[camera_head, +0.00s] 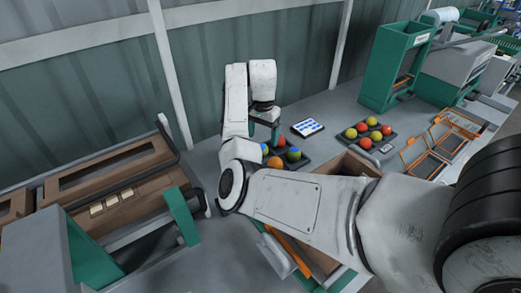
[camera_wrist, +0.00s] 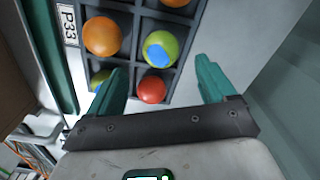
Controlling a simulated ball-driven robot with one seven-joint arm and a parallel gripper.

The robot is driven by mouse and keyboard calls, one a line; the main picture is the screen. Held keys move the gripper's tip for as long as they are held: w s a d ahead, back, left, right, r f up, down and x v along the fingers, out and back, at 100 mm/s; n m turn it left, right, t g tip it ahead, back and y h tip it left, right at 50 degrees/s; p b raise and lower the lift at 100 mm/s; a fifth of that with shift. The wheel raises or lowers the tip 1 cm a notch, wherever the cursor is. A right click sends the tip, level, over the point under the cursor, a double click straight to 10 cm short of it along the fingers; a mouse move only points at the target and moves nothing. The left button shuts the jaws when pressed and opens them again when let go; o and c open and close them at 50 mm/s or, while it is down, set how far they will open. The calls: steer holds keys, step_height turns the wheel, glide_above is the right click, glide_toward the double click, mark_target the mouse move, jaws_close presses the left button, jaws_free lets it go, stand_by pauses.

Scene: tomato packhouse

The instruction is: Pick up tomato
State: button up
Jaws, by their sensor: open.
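A dark compartment tray (camera_head: 302,166) holds several tomatoes below my gripper. In the wrist view the tray (camera_wrist: 127,62) shows a red tomato (camera_wrist: 152,89), a green tomato with a blue patch (camera_wrist: 160,50) and an orange tomato (camera_wrist: 103,36). Another tomato is partly hidden by the left finger. My gripper (camera_wrist: 160,66) is open with nothing held. The red tomato appears between its two green fingers, nearer the left one. In the head view the red tomato (camera_head: 281,142) sits at the tray's back, and my arm partly hides the tray.
A second tray (camera_head: 352,144) with red and yellow-green tomatoes lies to the right. A blue-and-white panel (camera_head: 308,127) lies behind the trays. A green machine (camera_head: 392,65) stands at the back right. The corrugated wall (camera_head: 300,50) is close behind. A cardboard box (camera_head: 348,163) sits beside my arm.

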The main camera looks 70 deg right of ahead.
mark_target(261, 146)
steer(key=shift+w+a+f+p, duration=0.1)
steer(key=shift+a+f+p, duration=0.1)
steer(key=shift+f, duration=1.1)
steer(key=shift+w+a+f+p, duration=0.1)
steer(key=shift+f+p, duration=0.05)
steer(key=shift+f, duration=1.15)
steer(key=c, duration=0.8)
steer(key=shift+c, duration=0.2)
